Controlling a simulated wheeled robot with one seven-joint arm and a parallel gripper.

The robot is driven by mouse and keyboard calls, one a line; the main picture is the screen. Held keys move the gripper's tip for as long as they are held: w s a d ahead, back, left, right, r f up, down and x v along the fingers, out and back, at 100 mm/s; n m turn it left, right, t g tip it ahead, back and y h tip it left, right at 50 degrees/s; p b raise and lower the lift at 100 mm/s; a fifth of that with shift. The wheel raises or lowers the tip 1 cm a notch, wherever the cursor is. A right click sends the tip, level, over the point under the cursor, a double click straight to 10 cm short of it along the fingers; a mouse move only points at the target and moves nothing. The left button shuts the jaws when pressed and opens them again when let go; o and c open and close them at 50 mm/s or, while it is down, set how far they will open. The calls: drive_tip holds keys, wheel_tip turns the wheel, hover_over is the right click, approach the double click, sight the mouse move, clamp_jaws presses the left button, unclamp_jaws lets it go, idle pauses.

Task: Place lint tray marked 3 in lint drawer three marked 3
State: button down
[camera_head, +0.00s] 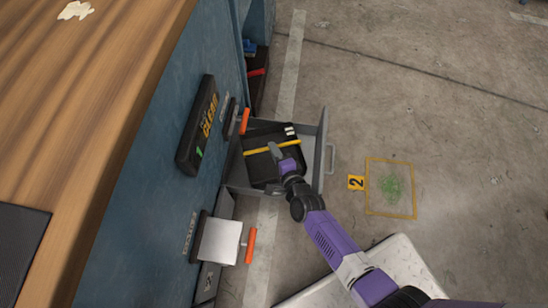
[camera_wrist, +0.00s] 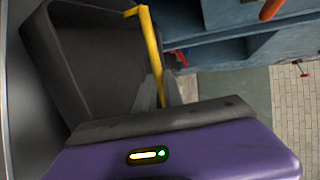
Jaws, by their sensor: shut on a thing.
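The lint tray (camera_head: 257,171) is black with a yellow bar (camera_head: 262,150) across it. It is inside or just over the open grey drawer (camera_head: 321,150), slightly turned against the drawer walls. I cannot tell if it touches the drawer floor. Small white marks show near its far right corner, but no number is readable on tray or drawer. My gripper (camera_head: 277,157) is shut on the yellow bar. In the wrist view the grey fingers (camera_wrist: 162,92) close around the bar, and the dark tray (camera_wrist: 85,50) fills the upper left.
The blue cabinet (camera_head: 150,150) with a wooden top (camera_head: 100,70) stands left of the drawer. A grey box (camera_head: 219,241) and orange handles (camera_head: 250,246) stick out nearby.

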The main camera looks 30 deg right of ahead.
drive_tip(key=shift+w+f+b, duration=0.1)
drive_tip(key=shift+f+b, duration=1.05)
drive_tip(key=shift+f, duration=0.75)
drive_tip(key=shift+f, duration=0.25)
drive_tip(key=c, duration=1.5)
unclamp_jaws()
drive_tip(key=shift+o, duration=0.2)
drive_tip(key=shift+r, duration=0.2)
drive_tip(key=shift+s+r, duration=0.1)
drive_tip(key=shift+s, duration=0.15)
drive_tip(key=p+v, duration=0.4)
drive_tip(key=v, duration=0.7)
drive_tip(key=shift+s, duration=0.3)
drive_tip(key=shift+r, duration=0.1)
